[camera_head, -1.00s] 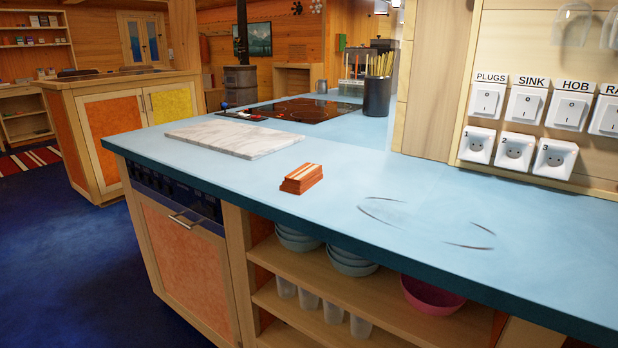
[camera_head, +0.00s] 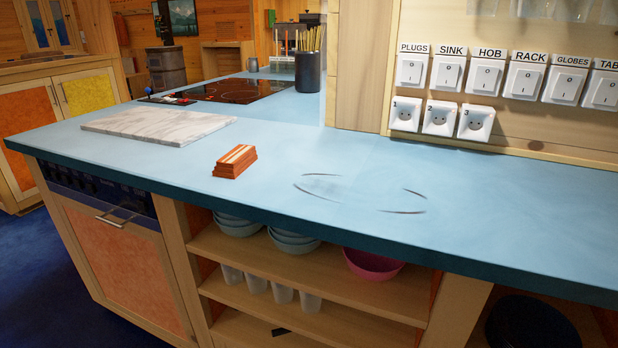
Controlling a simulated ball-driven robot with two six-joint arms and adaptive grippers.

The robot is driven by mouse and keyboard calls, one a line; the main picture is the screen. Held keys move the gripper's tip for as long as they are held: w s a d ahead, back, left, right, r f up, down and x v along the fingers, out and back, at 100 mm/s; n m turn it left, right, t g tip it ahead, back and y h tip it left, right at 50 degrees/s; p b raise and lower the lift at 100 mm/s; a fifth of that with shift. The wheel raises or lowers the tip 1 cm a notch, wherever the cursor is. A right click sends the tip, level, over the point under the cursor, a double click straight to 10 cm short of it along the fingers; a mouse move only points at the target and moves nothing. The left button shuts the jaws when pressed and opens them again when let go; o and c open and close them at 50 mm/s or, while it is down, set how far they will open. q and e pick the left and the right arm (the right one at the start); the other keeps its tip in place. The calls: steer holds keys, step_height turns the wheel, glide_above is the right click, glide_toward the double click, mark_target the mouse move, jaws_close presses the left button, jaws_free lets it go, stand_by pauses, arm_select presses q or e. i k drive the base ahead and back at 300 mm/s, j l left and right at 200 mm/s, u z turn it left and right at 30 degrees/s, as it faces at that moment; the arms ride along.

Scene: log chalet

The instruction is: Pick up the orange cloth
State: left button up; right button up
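I see nothing that is clearly an orange cloth. A small orange-red stack with a cream stripe on top (camera_head: 234,162) lies on the blue counter (camera_head: 420,180), left of the picture's middle. It looks like flat, stiff layers, and I cannot tell for sure what it is. Neither of my grippers is in view.
A marble board (camera_head: 158,126) lies left of the stack, with a hob (camera_head: 235,90) behind. A dark utensil pot (camera_head: 308,73) stands at the back. Open shelves below hold blue bowls (camera_head: 293,242), a pink bowl (camera_head: 372,264) and several cups. Switches (camera_head: 487,76) line the wall.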

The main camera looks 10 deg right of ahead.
mark_target(230, 165)
steer(key=i+j+z, duration=0.25)
steer(key=i+z, duration=0.2)
steer(key=i+j+z, duration=0.55)
steer(key=j+z, duration=0.3)
